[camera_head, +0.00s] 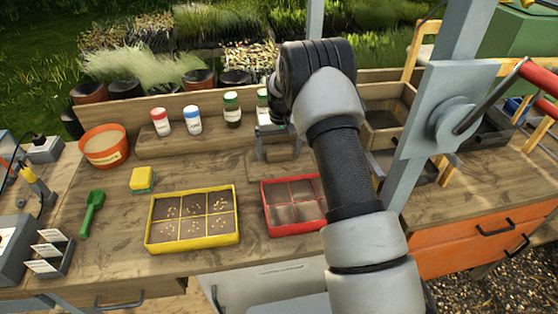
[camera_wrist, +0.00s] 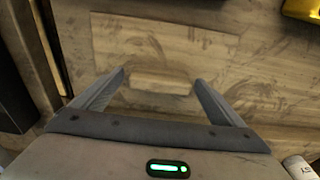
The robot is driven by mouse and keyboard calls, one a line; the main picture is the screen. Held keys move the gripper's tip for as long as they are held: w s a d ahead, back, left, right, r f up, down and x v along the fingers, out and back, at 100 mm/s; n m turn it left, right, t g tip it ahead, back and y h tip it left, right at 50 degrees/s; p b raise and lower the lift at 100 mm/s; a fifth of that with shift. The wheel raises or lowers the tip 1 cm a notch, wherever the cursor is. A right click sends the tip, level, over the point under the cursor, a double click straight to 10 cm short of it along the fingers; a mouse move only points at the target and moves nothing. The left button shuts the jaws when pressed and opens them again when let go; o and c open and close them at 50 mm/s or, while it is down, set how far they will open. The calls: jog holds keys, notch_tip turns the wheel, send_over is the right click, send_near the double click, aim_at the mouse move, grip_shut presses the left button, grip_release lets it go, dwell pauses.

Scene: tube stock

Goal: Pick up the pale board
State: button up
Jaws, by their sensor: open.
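The pale board (camera_wrist: 160,82) lies on the wooden bench, its light wood close in colour to the bench top. In the wrist view its raised block sits between my fingertips, with a gap on each side. In the head view the board (camera_head: 283,155) shows behind the red tray, partly hidden by my arm. My gripper (camera_wrist: 160,80) is open and empty above it, one finger to each side. In the head view my gripper (camera_head: 272,132) is small and partly covered by my wrist.
The red divided tray (camera_head: 290,186) is close in front of the board. A yellow seed tray (camera_head: 190,246) lies to its left. Bottles, including a green-capped one (camera_head: 232,110), stand on the shelf behind. A wooden box (camera_head: 385,118) is at right. Bare bench lies left of the board.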

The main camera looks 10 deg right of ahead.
jog(key=c, duration=1.1)
jog(key=shift+r, duration=0.1)
jog(key=shift+c, duration=0.2)
